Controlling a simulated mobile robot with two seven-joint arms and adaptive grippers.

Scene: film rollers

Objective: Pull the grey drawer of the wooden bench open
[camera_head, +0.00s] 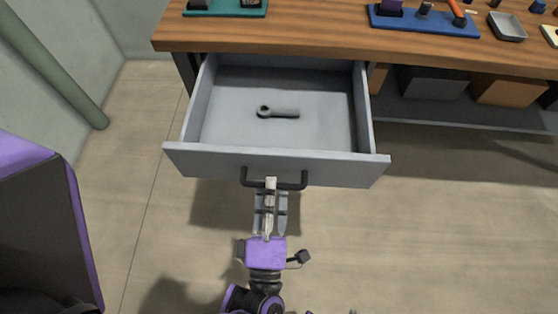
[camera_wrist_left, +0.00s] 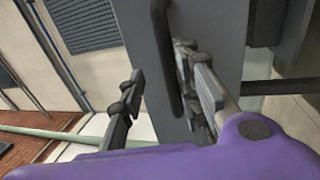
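The grey drawer (camera_head: 277,163) of the wooden bench (camera_head: 330,38) is pulled well out, its inside in plain view from above. A dark wrench-like tool (camera_head: 278,112) lies on its floor. The black bar handle (camera_head: 290,184) is on the drawer's front; it also shows in the left wrist view (camera_wrist_left: 164,45). My left gripper (camera_head: 270,184) is at the handle, with one finger over it. In the left wrist view its fingers (camera_wrist_left: 160,75) stand apart, with the handle between them, closer to the right-hand finger. My right gripper is not seen.
A green tray (camera_head: 225,12) and a blue tray (camera_head: 430,22) with tools are on the benchtop. A grey dish (camera_head: 507,27) is at the right. Boxes stand on the shelf (camera_head: 460,121) right of the drawer. The floor (camera_head: 420,240) in front is clear.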

